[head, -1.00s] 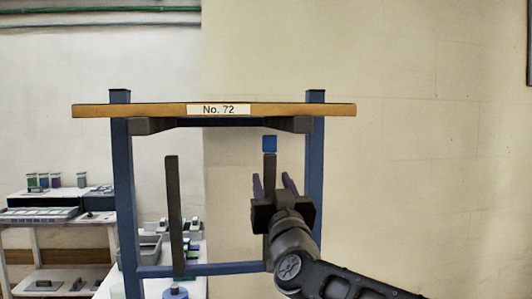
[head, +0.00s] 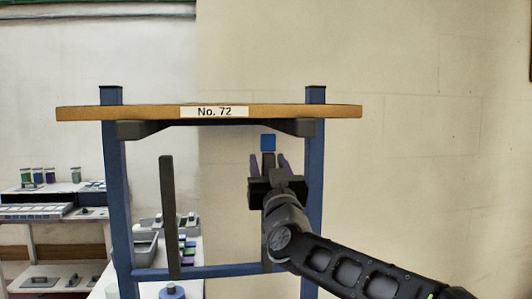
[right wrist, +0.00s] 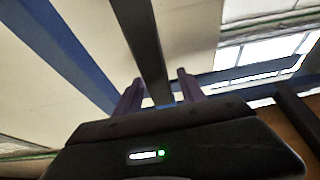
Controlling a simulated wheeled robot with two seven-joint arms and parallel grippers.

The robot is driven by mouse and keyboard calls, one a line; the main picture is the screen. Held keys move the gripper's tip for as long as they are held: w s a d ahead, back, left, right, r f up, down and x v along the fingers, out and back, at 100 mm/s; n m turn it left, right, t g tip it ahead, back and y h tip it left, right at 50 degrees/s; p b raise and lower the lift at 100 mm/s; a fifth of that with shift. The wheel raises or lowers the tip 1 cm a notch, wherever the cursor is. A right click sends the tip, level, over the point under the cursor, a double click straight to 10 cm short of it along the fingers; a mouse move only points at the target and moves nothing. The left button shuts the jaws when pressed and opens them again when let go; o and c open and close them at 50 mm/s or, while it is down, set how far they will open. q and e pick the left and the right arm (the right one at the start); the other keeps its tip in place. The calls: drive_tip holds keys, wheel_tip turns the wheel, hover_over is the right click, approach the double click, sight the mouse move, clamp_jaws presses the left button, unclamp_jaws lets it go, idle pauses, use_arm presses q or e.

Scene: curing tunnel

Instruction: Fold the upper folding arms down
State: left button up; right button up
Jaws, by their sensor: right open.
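Two dark upright bars, which look like the folding arms, stand between the blue posts of a rack. The left bar (head: 168,215) stands free with no gripper at it. The right bar has a blue end (head: 268,142) showing above my right gripper (head: 269,163). The gripper is open, with one purple finger on each side of this bar. My wrist and arm hide much of its lower part. In the right wrist view the dark bar (right wrist: 146,45) passes between the open fingers (right wrist: 160,92). I cannot tell whether they touch it. My left gripper is not in view.
A wooden board (head: 120,113) labelled "No. 72" lies across the top on dark brackets (head: 140,130). A blue post (head: 313,190) stands close right of my gripper. A blue crossbar (head: 220,270) runs low. Benches with containers stand behind left. The wall side at right is clear.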

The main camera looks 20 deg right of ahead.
drive_tip(key=shift+p+x, duration=0.35)
drive_tip(key=shift+x, duration=1.15)
drive_tip(key=shift+c, duration=0.5)
clamp_jaws()
